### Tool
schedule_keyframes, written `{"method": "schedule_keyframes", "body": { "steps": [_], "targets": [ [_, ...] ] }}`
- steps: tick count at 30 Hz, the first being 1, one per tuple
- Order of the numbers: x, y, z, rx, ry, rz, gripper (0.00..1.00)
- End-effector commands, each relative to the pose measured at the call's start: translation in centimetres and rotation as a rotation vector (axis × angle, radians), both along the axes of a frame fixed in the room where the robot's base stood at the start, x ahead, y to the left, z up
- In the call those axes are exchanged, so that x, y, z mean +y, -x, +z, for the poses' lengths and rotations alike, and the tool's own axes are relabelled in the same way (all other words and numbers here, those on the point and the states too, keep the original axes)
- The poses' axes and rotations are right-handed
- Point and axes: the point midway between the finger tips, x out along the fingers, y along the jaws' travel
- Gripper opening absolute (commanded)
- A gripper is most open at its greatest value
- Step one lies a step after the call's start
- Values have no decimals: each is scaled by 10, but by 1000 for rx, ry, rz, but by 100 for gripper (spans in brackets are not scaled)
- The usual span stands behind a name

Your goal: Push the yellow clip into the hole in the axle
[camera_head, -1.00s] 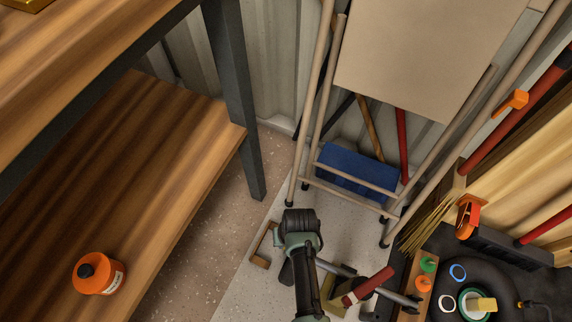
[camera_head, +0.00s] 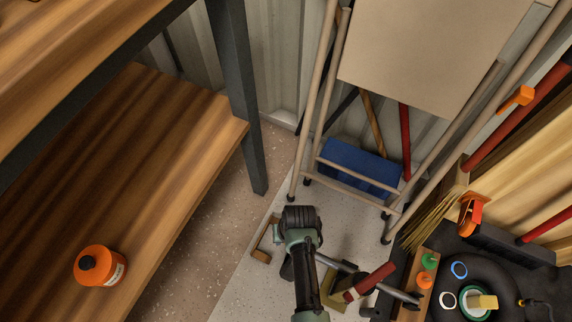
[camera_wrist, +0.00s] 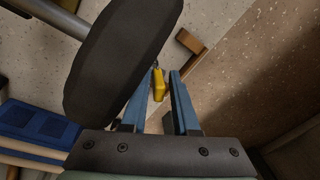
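The yellow clip (camera_wrist: 158,84) sits between the two blue fingertips of my gripper (camera_wrist: 161,82) in the wrist view. The fingers appear closed on it, beside the rim of a black wheel (camera_wrist: 120,55). A small dark end shows beyond the clip, close to the wheel's edge. A grey bar (camera_wrist: 52,14), seemingly the axle, runs into the far side of the wheel. It also shows in the head view (camera_head: 336,263), right of my arm. The hole in the axle cannot be made out. My wrist hides the clip in the head view.
A wooden bench (camera_head: 150,165) with an orange canister (camera_head: 100,265) is at left. A black tyre (camera_head: 520,275) and small parts are at right.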

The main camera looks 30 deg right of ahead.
Motion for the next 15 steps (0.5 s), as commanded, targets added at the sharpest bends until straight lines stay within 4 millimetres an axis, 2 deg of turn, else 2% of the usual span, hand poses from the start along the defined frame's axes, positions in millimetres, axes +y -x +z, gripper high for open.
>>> {"method": "schedule_keyframes", "body": {
  "steps": [1, 10, 15],
  "targets": [
    [-5, 4, -2, 9, 7, -9, 49],
    [-7, 4, 0, 9, 8, -13, 49],
    [-9, 4, 17, 9, 9, -15, 49]
  ]
}}
